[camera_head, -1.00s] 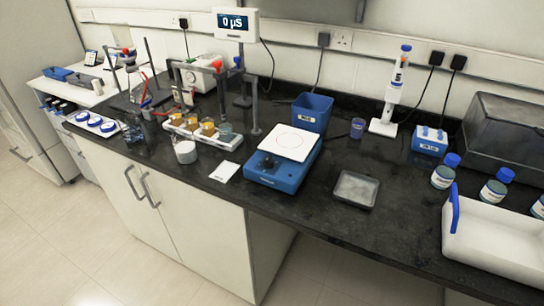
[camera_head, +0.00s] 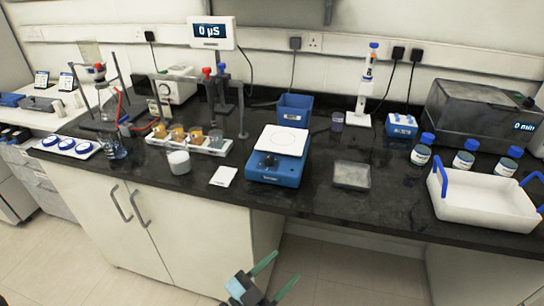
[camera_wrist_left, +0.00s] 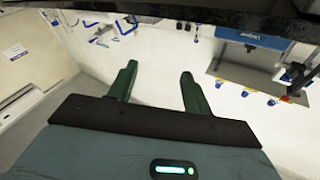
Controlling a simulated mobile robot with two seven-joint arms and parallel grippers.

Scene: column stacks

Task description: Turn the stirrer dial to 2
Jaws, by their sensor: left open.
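The stirrer (camera_head: 276,175) is a blue box with a white square top plate, standing near the front edge of the black bench in the head view. A dark round dial (camera_head: 269,161) shows on its front; its setting is too small to read. My left gripper (camera_head: 287,265) is open and empty, below the bench top and in front of the cabinets. Its two green fingers also show spread apart in the left wrist view (camera_wrist_left: 160,70), with nothing between them. My right gripper is not in view.
A white card (camera_head: 223,176) and a white beaker (camera_head: 179,162) stand left of the stirrer. A grey tray (camera_head: 351,175) lies to its right, and a blue bin (camera_head: 294,108) stands behind it. The bench's front edge (camera_head: 310,208) lies between my gripper and the stirrer.

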